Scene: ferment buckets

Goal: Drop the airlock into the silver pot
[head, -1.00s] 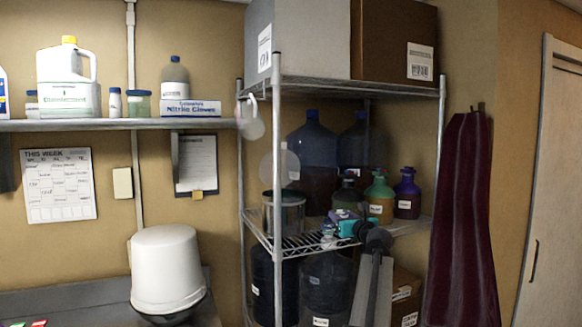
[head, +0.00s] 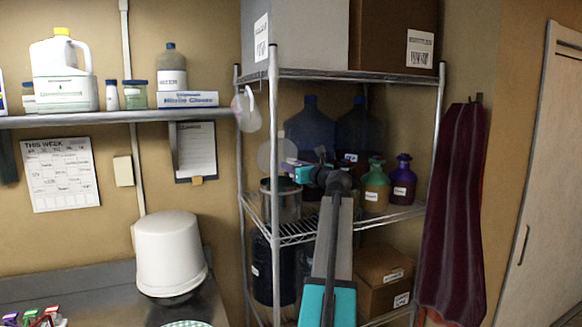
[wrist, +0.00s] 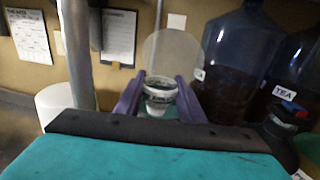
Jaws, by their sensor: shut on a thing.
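The silver pot (head: 288,203) stands on the middle wire shelf at its left end, in the head view. My gripper (head: 291,163), with purple fingers and a teal body, is over the pot's right side, above its rim. In the wrist view, my gripper (wrist: 160,98) is shut on the airlock (wrist: 159,90), a small clear cup-like piece with a dark band. In the head view the airlock is too small to make out. I cannot tell from the wrist view where the pot's opening lies.
Large dark jugs (head: 309,130) stand behind my gripper. A green bottle (head: 375,187) and a purple bottle (head: 402,182) stand right of my arm. A translucent disc (head: 274,155) and a shelf post (head: 273,130) are close on the left. A white bucket (head: 170,255) is further left.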

